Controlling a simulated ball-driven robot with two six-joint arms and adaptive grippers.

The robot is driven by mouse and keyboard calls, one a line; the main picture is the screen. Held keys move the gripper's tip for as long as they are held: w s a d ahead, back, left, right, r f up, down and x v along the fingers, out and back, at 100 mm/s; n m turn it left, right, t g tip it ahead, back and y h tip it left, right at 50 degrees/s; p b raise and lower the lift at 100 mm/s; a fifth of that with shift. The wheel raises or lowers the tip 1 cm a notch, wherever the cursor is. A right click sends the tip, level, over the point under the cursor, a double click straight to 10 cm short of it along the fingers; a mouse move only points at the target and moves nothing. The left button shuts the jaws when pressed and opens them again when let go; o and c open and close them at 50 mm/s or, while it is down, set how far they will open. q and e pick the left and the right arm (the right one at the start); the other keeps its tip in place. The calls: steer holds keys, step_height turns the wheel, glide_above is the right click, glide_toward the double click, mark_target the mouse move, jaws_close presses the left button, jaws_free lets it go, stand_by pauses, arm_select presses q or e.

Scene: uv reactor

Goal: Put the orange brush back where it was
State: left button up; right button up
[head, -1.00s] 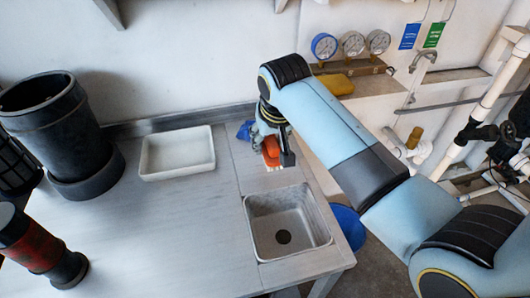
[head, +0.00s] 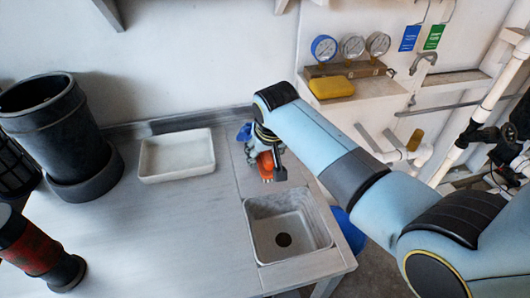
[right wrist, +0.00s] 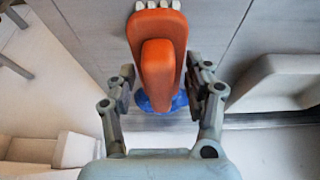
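The orange brush (head: 267,165) is at my right gripper (head: 273,168), over the counter just behind the sink. I cannot tell whether the brush touches the counter. A blue item (head: 244,132) sits behind the gripper, and blue also shows past the brush in the wrist view (right wrist: 160,103). My left gripper is not in view.
The sink (head: 254,247) is just in front of the gripper. A yellow item (head: 330,87) and gauges (head: 351,47) are on the ledge behind.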

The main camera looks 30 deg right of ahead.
steer(key=shift+o, duration=0.7)
steer(key=shift+r, duration=0.35)
steer(key=p+v, duration=0.1)
steer(key=v, duration=1)
steer(key=shift+s+r+p, duration=0.15)
steer(key=shift+r+p, duration=0.15)
steer(key=shift+p, duration=0.1)
steer(key=shift+s+f, duration=0.1)
